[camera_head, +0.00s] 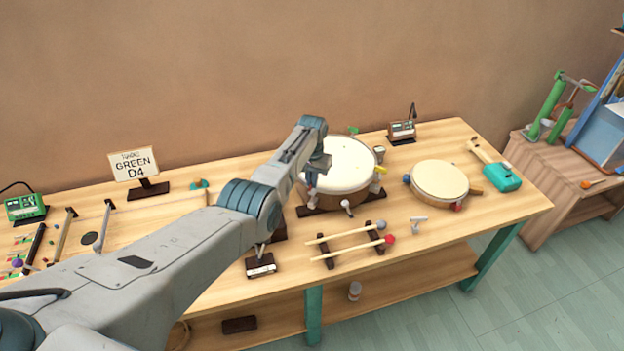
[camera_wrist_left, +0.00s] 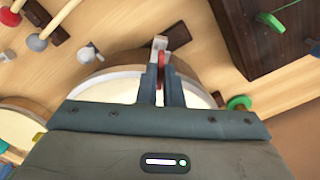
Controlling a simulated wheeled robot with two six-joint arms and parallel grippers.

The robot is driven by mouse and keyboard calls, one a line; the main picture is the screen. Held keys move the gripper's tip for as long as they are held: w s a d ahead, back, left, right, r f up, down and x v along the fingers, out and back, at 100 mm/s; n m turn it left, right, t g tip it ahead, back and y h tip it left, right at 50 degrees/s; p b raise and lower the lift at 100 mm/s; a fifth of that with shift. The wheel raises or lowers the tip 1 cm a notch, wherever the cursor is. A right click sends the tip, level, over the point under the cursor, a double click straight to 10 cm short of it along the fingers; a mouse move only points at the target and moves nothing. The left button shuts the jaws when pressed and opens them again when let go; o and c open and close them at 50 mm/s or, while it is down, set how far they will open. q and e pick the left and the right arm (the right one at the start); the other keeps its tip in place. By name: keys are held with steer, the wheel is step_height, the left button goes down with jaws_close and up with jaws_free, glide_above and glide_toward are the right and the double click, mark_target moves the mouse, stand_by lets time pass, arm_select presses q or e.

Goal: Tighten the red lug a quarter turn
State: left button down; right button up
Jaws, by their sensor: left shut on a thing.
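The drum (camera_head: 350,160) with a white head stands in a dark stand near the middle of the bench. In the left wrist view its white head (camera_wrist_left: 112,90) shows behind my fingers. My left gripper (camera_head: 312,184) is at the drum's left side. In the left wrist view my left gripper (camera_wrist_left: 161,80) is shut on the red lug (camera_wrist_left: 161,68), at the drum's rim, with a light metal bracket (camera_wrist_left: 160,44) just beyond the fingertips. In the head view the red lug is hidden by my gripper. My right gripper is not in view.
A white lug (camera_head: 347,207), a yellow lug (camera_head: 380,170) and a green lug (camera_head: 353,130) sit around the drum. Two mallets (camera_head: 350,248) lie on a rack in front. A second drum (camera_head: 439,181) is at right. A sign (camera_head: 135,164) reads "GREEN D4".

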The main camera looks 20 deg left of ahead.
arm_select(q)
steer(key=shift+r+m, duration=0.15)
steer(key=shift+m, duration=0.45)
steer(key=shift+w, duration=0.1)
steer(key=c, duration=1.6)
jaws_free()
steer(key=shift+r, duration=0.55)
step_height(320, 180, up, 10)
steer(key=shift+f+b, duration=0.15)
steer(key=shift+b, duration=0.8)
steer(key=shift+f, duration=0.1)
